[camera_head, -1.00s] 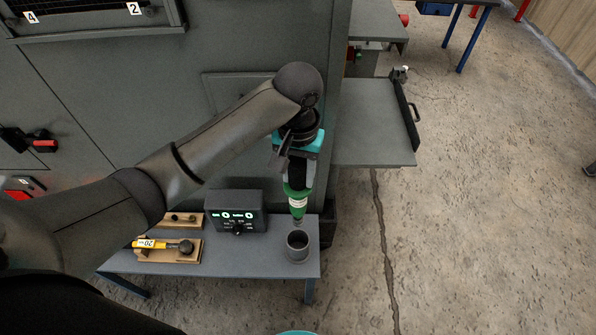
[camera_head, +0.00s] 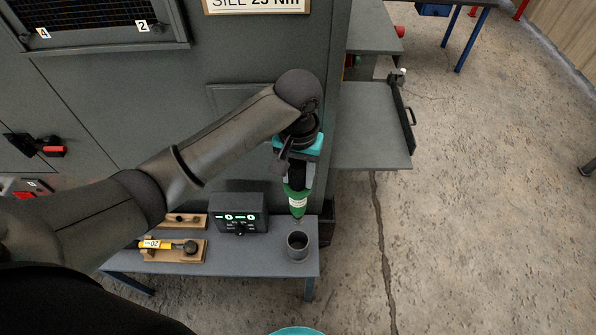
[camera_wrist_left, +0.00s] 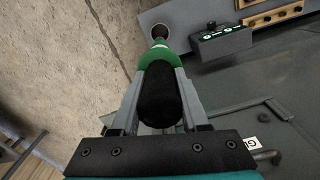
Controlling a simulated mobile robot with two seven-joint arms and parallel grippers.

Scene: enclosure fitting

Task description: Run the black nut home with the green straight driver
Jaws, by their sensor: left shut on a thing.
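My left gripper (camera_head: 300,160) is shut on the green straight driver (camera_head: 298,203). The driver points down, its tip just above or at the dark cup (camera_head: 298,246) on the small bench; I cannot tell the exact gap. In the left wrist view the gripper's fingers (camera_wrist_left: 158,100) close around the driver's black grip, and its green collar (camera_wrist_left: 158,55) lies beyond. The cup's mouth (camera_wrist_left: 183,38) shows past the collar, which hides the driver's tip. I cannot make out the black nut in either view. My right gripper does not show.
The grey bench (camera_head: 220,263) carries a controller box (camera_head: 239,213) with green displays and a yellow-handled tool on a wooden holder (camera_head: 172,254). A grey cabinet (camera_head: 100,95) stands behind it, with a torque sign (camera_head: 255,4). Open concrete floor (camera_head: 480,230) lies to the right.

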